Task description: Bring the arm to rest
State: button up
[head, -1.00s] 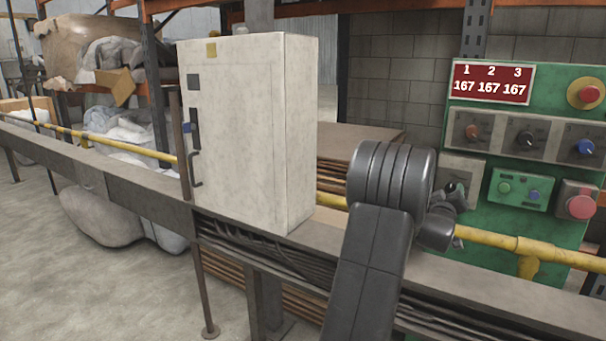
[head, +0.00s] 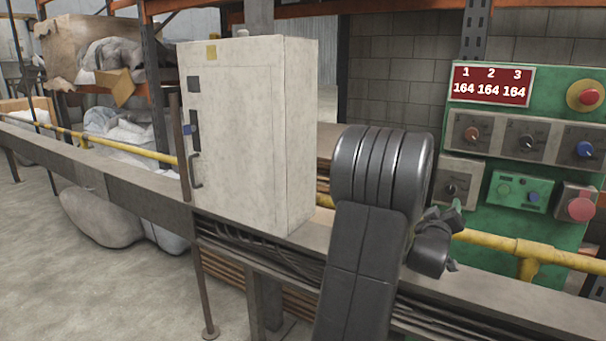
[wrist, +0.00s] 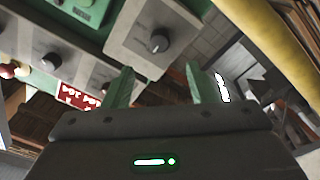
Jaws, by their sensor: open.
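My arm (head: 375,215) rises from the bottom of the head view and bends at a thick ribbed black joint in front of the rail. The red display (head: 491,84) reads 164 three times.
A pale cabinet (head: 250,130) stands on the rail (head: 130,195) left of my arm. Red buttons (head: 580,206) and knobs stick out from the panel. The floor at the left front (head: 110,290) is clear.

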aim_at(449, 190)
jog(key=x, duration=0.9)
jog(key=shift+w+d+b, duration=0.25)
jog(key=shift+w+b, duration=0.05)
jog(key=shift+b, duration=0.05)
jog(key=shift+w+d+r, duration=0.1)
jog(key=shift+w+r, duration=0.05)
jog(key=shift+w, duration=0.1)
jog(key=m+p, duration=0.1)
jog(key=m, duration=0.1)
jog(key=m+p, duration=0.1)
jog(key=m, duration=0.2)
jog(key=shift+r+m+g+h, duration=0.1)
jog(key=shift+m+g+h, duration=0.2)
jog(key=shift+h, duration=0.1)
jog(key=m+p, duration=0.1)
jog(key=m, duration=0.2)
jog(key=shift+m+p, duration=0.4)
jog(key=m+p, duration=0.2)
jog(key=m, duration=0.3)
jog(key=shift+g, duration=0.4)
jog(key=shift+m+p, duration=1.3)
jog(key=shift+m, duration=0.8)
jog(key=shift+a, duration=0.2)
